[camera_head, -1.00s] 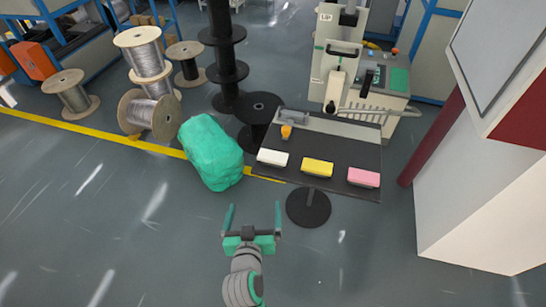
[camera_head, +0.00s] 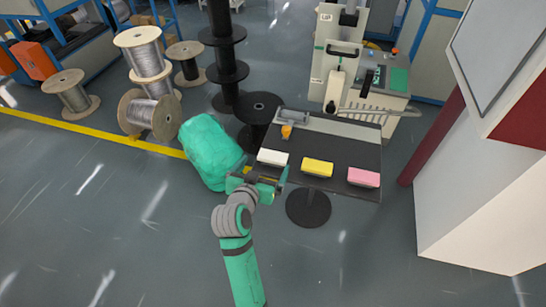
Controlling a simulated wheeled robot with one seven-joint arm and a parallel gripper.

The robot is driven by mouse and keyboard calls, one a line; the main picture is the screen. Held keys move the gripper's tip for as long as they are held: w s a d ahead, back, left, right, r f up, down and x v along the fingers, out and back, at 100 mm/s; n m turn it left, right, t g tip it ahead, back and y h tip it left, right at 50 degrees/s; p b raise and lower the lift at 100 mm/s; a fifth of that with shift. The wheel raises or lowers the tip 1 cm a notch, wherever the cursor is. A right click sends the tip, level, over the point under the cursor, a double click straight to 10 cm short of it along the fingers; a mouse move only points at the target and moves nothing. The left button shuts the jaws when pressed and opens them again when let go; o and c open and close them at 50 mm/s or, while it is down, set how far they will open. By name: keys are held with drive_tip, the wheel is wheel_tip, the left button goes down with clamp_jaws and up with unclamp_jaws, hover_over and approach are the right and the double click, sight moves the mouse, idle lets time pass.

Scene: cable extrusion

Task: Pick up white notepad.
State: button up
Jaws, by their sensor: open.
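The white notepad (camera_head: 272,157) lies on the dark tabletop (camera_head: 341,152), at the left end of a row of three pads. My gripper (camera_head: 262,172) is open and empty, just in front of the white notepad at the table's front left edge. Its right finger shows near the notepad's lower right side. I cannot tell how high the gripper is above the table or whether it touches the pad. The left finger is partly hidden against the green bundle.
A yellow pad (camera_head: 317,168) and a pink pad (camera_head: 363,177) lie to the right on the table. An orange object (camera_head: 286,131) sits behind the white notepad. A green bundle (camera_head: 210,152) stands left of the table. A white cabinet (camera_head: 485,200) stands at right.

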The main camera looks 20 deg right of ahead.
sight(272, 158)
drive_tip(key=shift+s+d+x, duration=0.15)
drive_tip(key=shift+x, duration=1.2)
drive_tip(key=shift+s+d+x, duration=0.15)
drive_tip(key=shift+x, duration=1.2)
drive_tip(key=shift+f, duration=0.15)
drive_tip(key=c, duration=1.1)
